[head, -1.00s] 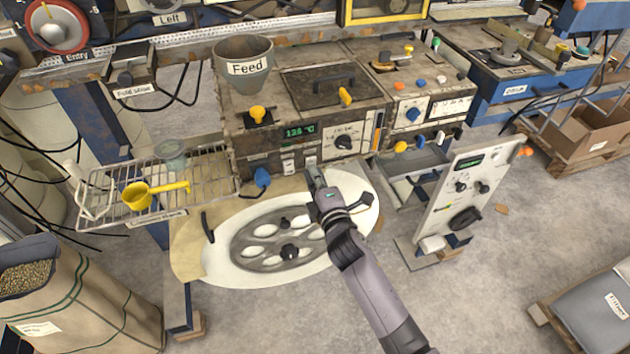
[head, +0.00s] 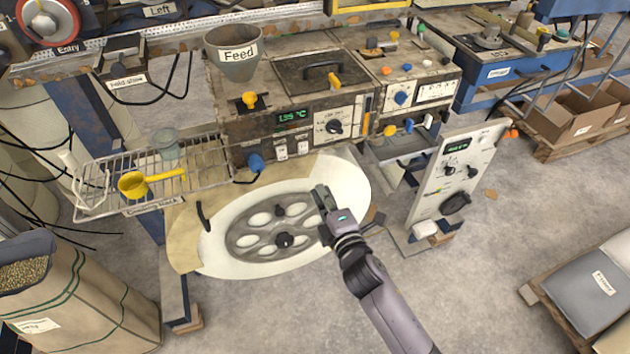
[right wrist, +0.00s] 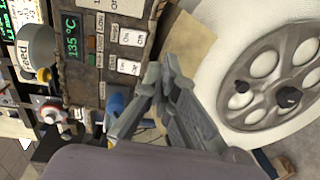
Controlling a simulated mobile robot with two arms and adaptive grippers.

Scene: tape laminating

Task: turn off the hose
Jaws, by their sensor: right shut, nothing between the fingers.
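The machine's front panel shows a green temperature display (head: 292,116). Below it are two small white On/Off switches, a left one (head: 282,153) and a right one (head: 303,147). In the right wrist view, white switches (right wrist: 129,67) with On and Off marks show beside the display; I cannot tell which names the hose, nor their positions. My right gripper (head: 321,192) is shut and empty, below and in front of the switches, apart from the panel, over the white round housing's upper right. Its fingers (right wrist: 165,78) also show in the right wrist view. My left gripper is not in view.
A blue knob (head: 256,163) sticks out below the panel. A spoked grey wheel (head: 270,238) lies in the white housing (head: 345,185) under my right gripper. A wire rack (head: 215,160) with a yellow scoop (head: 133,185) is at left. A white control panel (head: 450,180) stands at right.

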